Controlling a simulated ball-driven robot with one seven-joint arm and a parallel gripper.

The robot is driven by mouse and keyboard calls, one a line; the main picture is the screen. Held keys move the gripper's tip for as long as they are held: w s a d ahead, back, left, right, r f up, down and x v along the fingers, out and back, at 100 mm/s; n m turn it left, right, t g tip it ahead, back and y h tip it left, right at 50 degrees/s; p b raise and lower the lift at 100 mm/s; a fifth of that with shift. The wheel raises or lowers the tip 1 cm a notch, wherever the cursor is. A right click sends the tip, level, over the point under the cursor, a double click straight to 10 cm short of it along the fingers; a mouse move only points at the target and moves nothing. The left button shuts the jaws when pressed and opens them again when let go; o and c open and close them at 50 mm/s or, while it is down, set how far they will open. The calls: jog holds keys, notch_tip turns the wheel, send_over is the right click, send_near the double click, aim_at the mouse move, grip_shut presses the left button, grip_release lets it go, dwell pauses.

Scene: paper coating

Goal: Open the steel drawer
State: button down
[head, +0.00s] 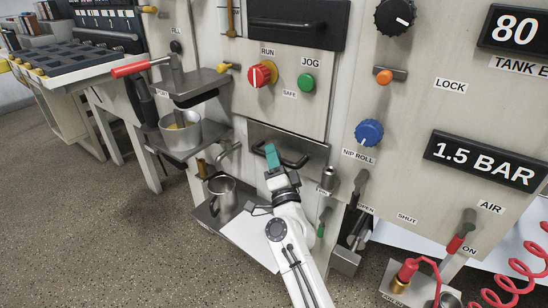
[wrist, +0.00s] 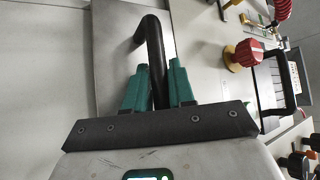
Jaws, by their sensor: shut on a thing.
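The steel drawer (head: 262,133) is a brushed grey front low on the machine, below the RUN and JOG controls. It has a dark bar handle (head: 297,161) across it. In the wrist view the drawer front (wrist: 112,45) lies behind the black handle (wrist: 153,45). My gripper (head: 273,160) is at the handle, with its teal fingers on it. In the wrist view my gripper (wrist: 160,85) has one finger on each side of the bar, shut on it. The drawer front looks close to flush with the panel; I cannot tell whether there is a small gap.
A steel jug (head: 222,194) stands on a low shelf left of my arm. The blue knob (head: 369,133) and the red air lever (head: 455,243) are to the right. Open floor lies at lower left.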

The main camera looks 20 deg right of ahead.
jog(key=shift+s+a, duration=0.1)
dwell(0.3)
jog(key=s+a+p, duration=0.7)
jog(key=s+a, duration=0.3)
jog(key=a, duration=0.4)
jog(key=s+a+p, duration=0.7)
jog(key=s+a, duration=0.3)
jog(key=a, duration=0.4)
jog(key=shift+s+f, duration=0.15)
jog(key=shift+s, duration=0.1)
jog(key=c, duration=1.3)
grip_release()
jog(key=shift+c, duration=0.2)
jog(key=v, duration=1)
jog(key=shift+s, duration=0.35)
jog(key=shift+a+f, duration=0.1)
jog(key=shift+f, duration=0.05)
